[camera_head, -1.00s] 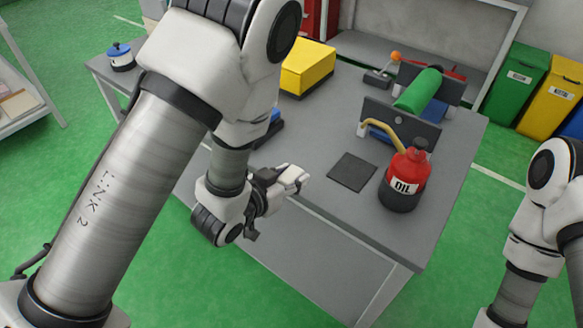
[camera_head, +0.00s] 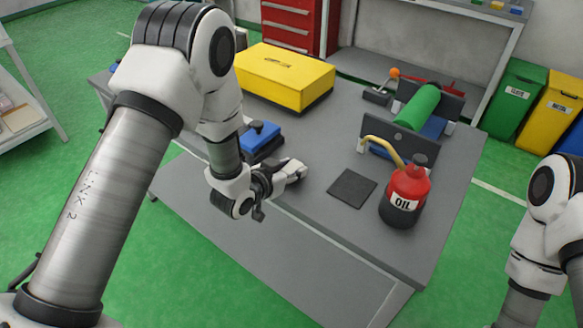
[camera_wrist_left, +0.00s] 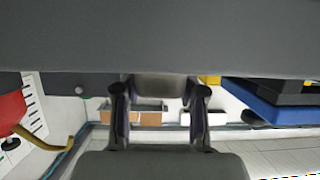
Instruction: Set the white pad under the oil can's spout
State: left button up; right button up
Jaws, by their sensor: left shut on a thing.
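The red oil can (camera_head: 405,187) stands upright on the table, its yellow spout (camera_head: 382,143) pointing up and left. A dark square mat (camera_head: 352,188) lies flat beside the can, to its left. My left gripper (camera_head: 288,174) is at the table's near edge, left of the mat. It is shut on a small whitish thing, apparently the white pad (camera_head: 294,169), mostly hidden by the fingers. In the left wrist view the fingers (camera_wrist_left: 160,100) stand either side of a greyish block, with the can (camera_wrist_left: 10,112) at the left edge. My right gripper is out of the picture.
A yellow case (camera_head: 285,78) and a blue box (camera_head: 261,137) are left of and behind my left gripper. A dark stand with a green roll (camera_head: 418,106) is behind the can. The grey tabletop (camera_head: 320,150) is clear between gripper and mat.

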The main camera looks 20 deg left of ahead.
aim_at(287, 172)
pick_arm(q)
jog(key=shift+f, duration=0.15)
jog(key=o, duration=1)
jog(key=b+v, duration=0.1)
jog(key=v, duration=0.5)
jog(key=shift+s+a, duration=0.1)
jog(key=shift+s, duration=0.25)
jog(key=shift+o, duration=0.6)
jog(key=s+b, duration=0.1)
jog(key=b, duration=0.3)
jog(key=shift+s+a+b, duration=0.1)
jog(key=shift+a+b, duration=0.15)
jog(key=shift+b, duration=0.05)
jog(key=shift+w+d+r, duration=0.15)
jog(key=shift+w+r, duration=0.1)
jog(key=shift+r, duration=0.15)
jog(key=p+x, duration=0.1)
jog(key=x, duration=0.6)
